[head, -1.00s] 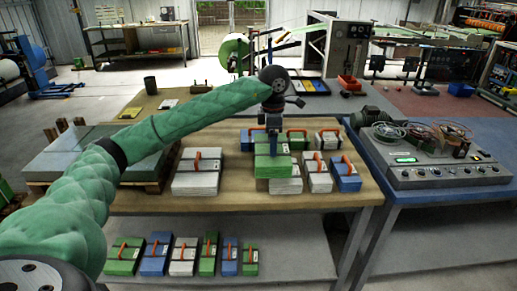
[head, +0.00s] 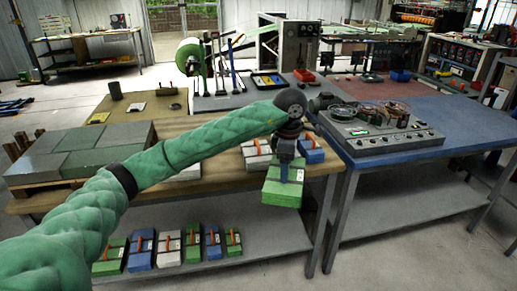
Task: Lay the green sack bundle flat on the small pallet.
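My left gripper (head: 285,160) points down and is shut on the green sack bundle (head: 284,188). The fingertips are partly hidden by the bundle and its strap. The bundle hangs level in front of the right part of the table's front edge, apart from the tabletop as far as I can tell. A low wooden pallet (head: 40,187) at the left end of the table carries flat grey-green stacks that cover most of its top. I cannot tell whether it is the small pallet of the task. My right gripper is not in view.
White and blue bundles (head: 311,150) stand on the wooden table (head: 225,183) behind the held bundle. Several strapped bundles (head: 170,249) line the lower shelf (head: 265,232). A blue bench (head: 420,160) with a reel machine (head: 385,130) stands right. Floor at front right is clear.

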